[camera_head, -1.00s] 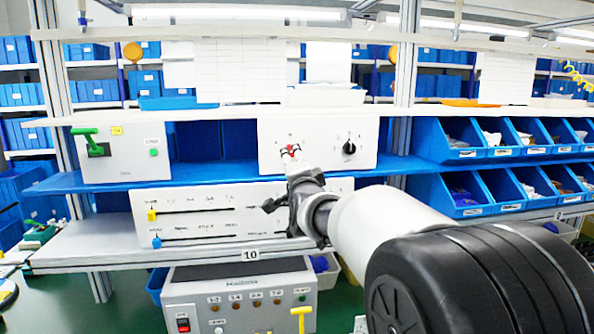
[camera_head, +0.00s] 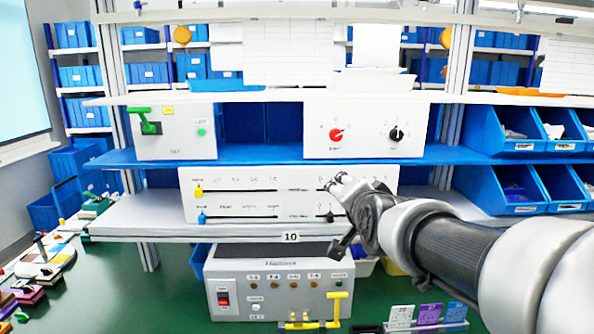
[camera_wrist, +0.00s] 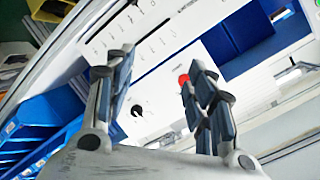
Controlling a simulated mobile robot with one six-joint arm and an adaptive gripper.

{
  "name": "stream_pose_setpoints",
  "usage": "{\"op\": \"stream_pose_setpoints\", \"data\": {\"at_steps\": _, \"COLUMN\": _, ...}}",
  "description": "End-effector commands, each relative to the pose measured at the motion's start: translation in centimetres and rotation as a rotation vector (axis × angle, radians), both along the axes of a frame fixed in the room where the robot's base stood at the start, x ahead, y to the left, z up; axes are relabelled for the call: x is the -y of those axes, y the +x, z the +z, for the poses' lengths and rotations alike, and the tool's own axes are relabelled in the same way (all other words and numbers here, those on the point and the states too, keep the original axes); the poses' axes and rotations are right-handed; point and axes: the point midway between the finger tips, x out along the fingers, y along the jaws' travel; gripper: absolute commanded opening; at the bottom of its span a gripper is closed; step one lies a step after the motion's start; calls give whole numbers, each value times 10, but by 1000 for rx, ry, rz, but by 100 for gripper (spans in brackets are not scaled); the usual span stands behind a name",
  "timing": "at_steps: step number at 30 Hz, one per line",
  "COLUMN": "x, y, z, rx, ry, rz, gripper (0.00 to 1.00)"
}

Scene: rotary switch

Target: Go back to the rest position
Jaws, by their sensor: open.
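The rotary switch panel (camera_head: 366,150) is a white box on the blue shelf. It carries a red knob (camera_head: 336,135) and a black knob (camera_head: 397,134). My gripper (camera_head: 341,181) is below and in front of this panel, over the slider panel, and touches neither knob. In the wrist view my gripper (camera_wrist: 155,85) is open, its two fingers wide apart with nothing between them. The red knob (camera_wrist: 184,79) shows there beside the right finger, partly hidden by it, and the black knob (camera_wrist: 137,111) shows between the fingers.
A slider panel (camera_head: 240,205) with yellow and blue handles stands below the shelf, partly behind my gripper. A box with a green lever (camera_head: 148,124) is at left. Blue bins (camera_head: 520,185) fill the right. A control box (camera_head: 270,275) sits lower down.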

Motion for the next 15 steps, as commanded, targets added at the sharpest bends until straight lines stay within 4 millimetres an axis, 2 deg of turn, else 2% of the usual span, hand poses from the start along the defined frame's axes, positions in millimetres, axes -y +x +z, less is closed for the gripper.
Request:
{"op": "stream_pose_setpoints", "data": {"at_steps": 1, "x": 1, "y": -37, "z": -14, "rx": -83, "ry": -86, "rz": 39, "gripper": 50}}
{"op": "stream_pose_setpoints", "data": {"at_steps": 9, "x": 7, "y": -217, "z": -113, "rx": -518, "ry": -480, "rz": 323, "gripper": 50}}
{"op": "stream_pose_setpoints", "data": {"at_steps": 12, "x": 11, "y": -272, "z": -142, "rx": -636, "ry": -575, "rz": 426, "gripper": 50}}
{"op": "stream_pose_setpoints", "data": {"at_steps": 15, "x": 14, "y": -312, "z": -162, "rx": -720, "ry": -635, "rz": 507, "gripper": 50}}
